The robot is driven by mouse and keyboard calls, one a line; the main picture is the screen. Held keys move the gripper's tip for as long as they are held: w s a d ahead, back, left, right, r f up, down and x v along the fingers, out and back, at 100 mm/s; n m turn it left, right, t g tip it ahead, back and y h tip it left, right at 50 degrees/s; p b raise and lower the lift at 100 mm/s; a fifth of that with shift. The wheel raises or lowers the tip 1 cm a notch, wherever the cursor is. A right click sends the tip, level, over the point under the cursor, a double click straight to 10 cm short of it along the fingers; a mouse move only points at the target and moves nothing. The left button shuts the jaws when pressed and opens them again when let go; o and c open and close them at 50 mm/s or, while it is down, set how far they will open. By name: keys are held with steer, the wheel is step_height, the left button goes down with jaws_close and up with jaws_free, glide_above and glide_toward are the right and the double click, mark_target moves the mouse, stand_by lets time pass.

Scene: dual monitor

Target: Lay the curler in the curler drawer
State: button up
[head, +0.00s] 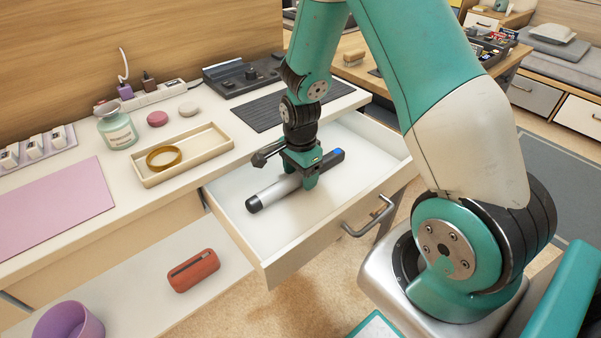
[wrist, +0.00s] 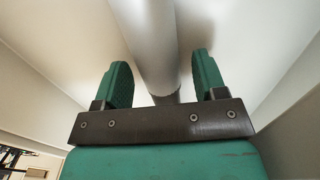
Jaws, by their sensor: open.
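The curler (head: 274,192) is a silver rod with a black tip and a dark handle with a blue patch. It lies in the open white drawer (head: 292,233), at a slant across it. My gripper (head: 304,175) is down in the drawer over the curler. In the wrist view the curler's silver barrel (wrist: 150,40) runs between the two green fingers of my gripper (wrist: 160,82), with a gap visible on each side. The fingers are open. Part of the curler is hidden behind my gripper in the head view.
The drawer's front with its metal handle (head: 369,217) faces right. On the desktop are a beige tray (head: 190,168) with a gold ring, a glass jar (head: 117,130) and a dark grey mat (head: 272,110). A red case (head: 194,270) lies on the lower shelf near a purple bowl (head: 68,322).

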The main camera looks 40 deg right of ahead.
step_height(320, 180, up, 12)
steer(key=p, duration=0.2)
steer(key=s+a+r+n+y, duration=0.2)
steer(key=s+a+r+n, duration=0.4)
steer(key=a+r+n, duration=0.4)
steer(key=s+a+r+n+y, duration=0.1)
steer(key=s+a+r+n, duration=0.1)
steer(key=s+a+n, duration=0.2)
steer(key=s+a+r+n+y, duration=0.1)
steer(key=s+a+r+n, duration=0.2)
steer(key=s+n, duration=0.6)
steer(key=shift+s+a+r+n, duration=0.25)
steer(key=shift+a+n, duration=0.65)
steer(key=shift+a, duration=0.3)
steer(key=shift+w, duration=0.1)
